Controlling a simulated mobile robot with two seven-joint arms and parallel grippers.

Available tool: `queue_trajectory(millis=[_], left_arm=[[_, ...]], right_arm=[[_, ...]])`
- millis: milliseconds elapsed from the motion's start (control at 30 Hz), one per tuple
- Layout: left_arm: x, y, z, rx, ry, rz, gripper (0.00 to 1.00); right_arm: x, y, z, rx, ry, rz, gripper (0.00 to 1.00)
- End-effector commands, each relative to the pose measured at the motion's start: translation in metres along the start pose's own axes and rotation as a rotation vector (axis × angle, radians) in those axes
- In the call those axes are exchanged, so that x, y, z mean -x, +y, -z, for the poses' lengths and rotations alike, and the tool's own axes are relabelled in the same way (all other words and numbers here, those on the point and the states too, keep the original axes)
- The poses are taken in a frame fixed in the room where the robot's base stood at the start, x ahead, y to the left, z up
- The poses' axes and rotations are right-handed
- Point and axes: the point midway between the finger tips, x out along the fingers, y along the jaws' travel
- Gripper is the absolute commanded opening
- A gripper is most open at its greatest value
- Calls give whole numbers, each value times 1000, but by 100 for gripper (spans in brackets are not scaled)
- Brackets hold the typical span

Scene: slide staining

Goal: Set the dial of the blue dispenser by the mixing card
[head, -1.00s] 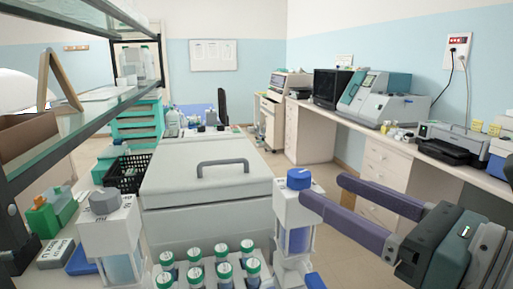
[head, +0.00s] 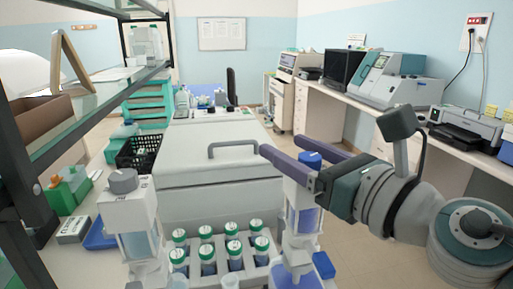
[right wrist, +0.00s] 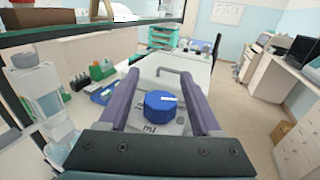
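The blue dispenser (head: 303,213) stands upright in front of the lidded white box, with a blue dial (head: 311,158) on top. In the right wrist view the dial (right wrist: 160,105) shows a white mark, and partly visible lettering lies below it. My right gripper (head: 283,146) is open, with one purple finger on each side of the dial. The right wrist view shows gaps between dial and fingers (right wrist: 160,74). My left gripper is not in view. I cannot pick out the mixing card for certain; a white sheet (head: 221,33) hangs on the far wall, its text unreadable.
A similar dispenser with a grey dial (head: 123,181) stands left. Several green-capped bottles (head: 233,229) stand in a rack between the dispensers. The white box (head: 217,170) has a raised handle. A glass shelf (head: 90,110) overhangs the left side. Floor is free at right.

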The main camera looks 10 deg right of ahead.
Motion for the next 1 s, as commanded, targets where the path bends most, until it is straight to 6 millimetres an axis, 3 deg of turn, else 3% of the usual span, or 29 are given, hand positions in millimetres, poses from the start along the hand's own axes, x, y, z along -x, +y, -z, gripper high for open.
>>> queue_trajectory(millis=[67, 567, 800, 1000], left_arm=[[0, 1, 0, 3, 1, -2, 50], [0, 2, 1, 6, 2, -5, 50], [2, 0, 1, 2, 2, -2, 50], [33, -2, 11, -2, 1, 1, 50]], right_arm=[[0, 0, 0, 0, 0, 0, 55], [0, 0, 0, 0, 0, 1, 0], [0, 0, -1, -1, 0, 7, 0], [0, -3, -8, -9, 1, 161, 0]])
